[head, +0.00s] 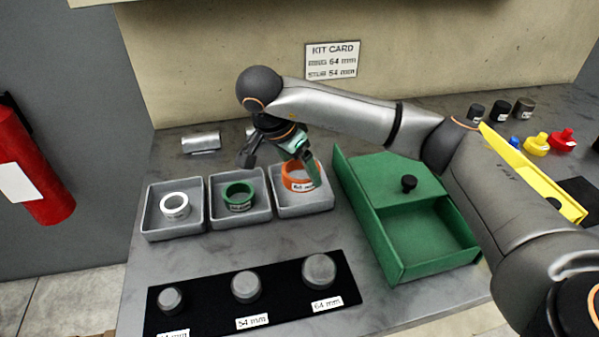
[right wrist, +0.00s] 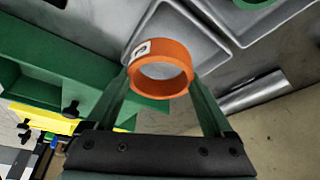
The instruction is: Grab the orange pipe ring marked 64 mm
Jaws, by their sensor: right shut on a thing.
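The orange pipe ring (head: 287,180) is at the rightmost of three grey trays (head: 318,204), with a white label on its side that seems to read 64 mm. My right gripper (head: 303,168) reaches down over that tray and is shut on the ring. In the right wrist view, the orange ring (right wrist: 172,50) sits between the two green fingers of my right gripper (right wrist: 160,82). I cannot tell whether the ring touches the tray floor. My left gripper is not in view.
A white ring (head: 174,206) and a green ring (head: 238,196) sit in the other trays. A green box (head: 392,270) stands right of the trays. A black mat (head: 220,322) with several grey stubs lies in front. A kit card (head: 332,60) is on the wall.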

